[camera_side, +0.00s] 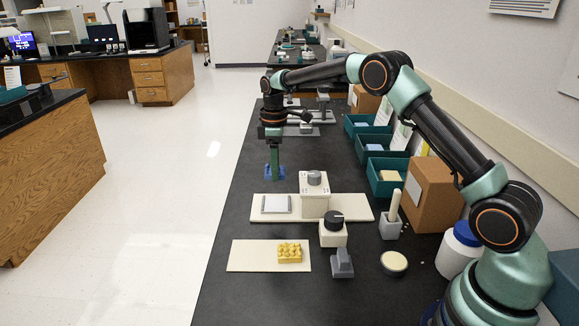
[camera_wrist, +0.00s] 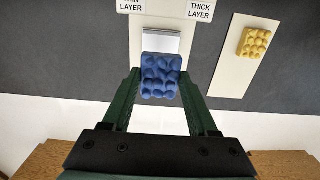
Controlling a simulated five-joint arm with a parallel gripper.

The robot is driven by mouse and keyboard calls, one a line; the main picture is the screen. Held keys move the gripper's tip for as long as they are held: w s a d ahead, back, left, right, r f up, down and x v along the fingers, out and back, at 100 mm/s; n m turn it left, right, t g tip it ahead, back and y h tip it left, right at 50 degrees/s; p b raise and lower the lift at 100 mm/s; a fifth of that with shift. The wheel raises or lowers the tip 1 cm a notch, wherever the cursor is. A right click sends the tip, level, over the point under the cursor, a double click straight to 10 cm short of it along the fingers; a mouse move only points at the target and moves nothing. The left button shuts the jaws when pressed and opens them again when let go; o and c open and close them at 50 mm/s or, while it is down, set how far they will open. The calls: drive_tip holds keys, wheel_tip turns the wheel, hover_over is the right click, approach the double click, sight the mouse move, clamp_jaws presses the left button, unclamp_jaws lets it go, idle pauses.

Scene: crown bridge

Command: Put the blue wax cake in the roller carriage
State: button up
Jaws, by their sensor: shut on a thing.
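The blue wax cake, a knobbly blue block, is between the fingers of my gripper (camera_wrist: 160,92) in the wrist view (camera_wrist: 160,78). My gripper (camera_side: 275,164) is shut on the cake, which shows low at its fingertips in the side view (camera_side: 275,173). The cake is behind a long cream base (camera_side: 345,208) that carries a small silver-grey tray (camera_side: 276,204) and an upright cream block with a grey knob (camera_side: 314,190). I cannot tell for sure which part is the roller carriage. In the wrist view the cake overlaps the near edge of the silver tray (camera_wrist: 160,40).
A yellow cake (camera_side: 289,253) lies on a cream board (camera_side: 249,256) in front. A black-knobbed block (camera_side: 333,232), a grey piece (camera_side: 342,264) and a round dish (camera_side: 394,264) stand nearby. Green bins (camera_side: 387,177) line the right side. The bench's left edge is close.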

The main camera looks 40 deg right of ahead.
sight(276, 203)
wheel_tip(276, 203, down, 9)
idle(0.5)
drive_tip(key=shift+f, duration=0.15)
drive_tip(key=o, duration=1.4)
